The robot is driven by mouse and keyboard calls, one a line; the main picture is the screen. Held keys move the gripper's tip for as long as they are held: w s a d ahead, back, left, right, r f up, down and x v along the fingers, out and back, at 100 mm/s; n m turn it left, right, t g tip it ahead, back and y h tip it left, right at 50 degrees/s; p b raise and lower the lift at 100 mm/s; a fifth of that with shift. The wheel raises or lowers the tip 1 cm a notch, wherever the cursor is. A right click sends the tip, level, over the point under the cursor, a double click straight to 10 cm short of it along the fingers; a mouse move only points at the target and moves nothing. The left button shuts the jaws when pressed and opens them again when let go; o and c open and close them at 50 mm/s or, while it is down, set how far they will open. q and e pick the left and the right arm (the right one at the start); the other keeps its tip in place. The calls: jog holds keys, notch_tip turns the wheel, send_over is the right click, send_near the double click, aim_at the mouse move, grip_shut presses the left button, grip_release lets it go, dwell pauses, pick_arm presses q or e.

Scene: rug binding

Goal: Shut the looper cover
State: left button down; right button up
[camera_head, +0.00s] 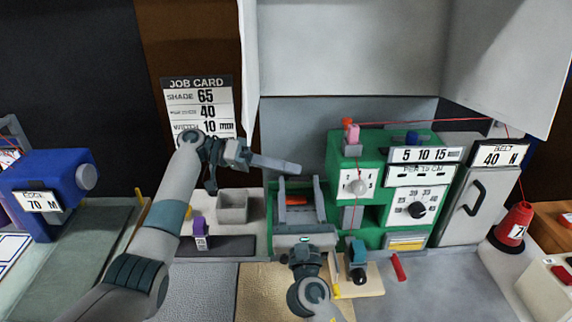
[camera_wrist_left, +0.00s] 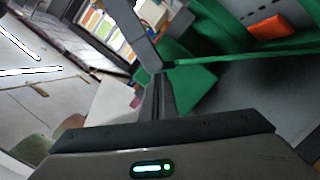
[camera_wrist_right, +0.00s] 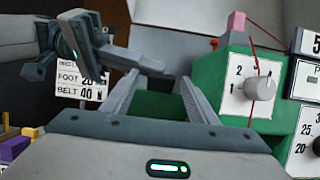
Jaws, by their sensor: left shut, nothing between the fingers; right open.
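The green machine (camera_head: 341,177) stands at the back centre. Its lower left part is a green-edged looper bay (camera_head: 272,217) with an orange piece (camera_head: 297,201) inside. The orange piece (camera_wrist_left: 270,27) and bay also show in the left wrist view. I cannot clearly make out the looper cover; a green panel (camera_wrist_left: 185,82) beside the bay may be it. My left gripper (camera_head: 298,169) is shut and empty, held above and behind the bay. My right gripper (camera_head: 300,188) is open, its fingers apart over the bay with nothing held. Its palm hides the bay's front.
A grey bin (camera_head: 233,207) and a purple tagged item (camera_head: 199,228) stand left of the bay. A blue-topped tool (camera_head: 358,254) on a wooden block and a red stick (camera_head: 399,267) lie right of my right gripper. A red thread cone (camera_head: 514,224) stands far right.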

pick_arm(q)
jog(key=shift+w+a+r, duration=0.1)
jog(key=shift+a+r, duration=0.05)
jog(key=shift+r, duration=0.15)
pick_arm(e)
jog(key=v, duration=0.6)
jog(key=shift+d+f, duration=0.15)
jog(key=shift+f, duration=0.2)
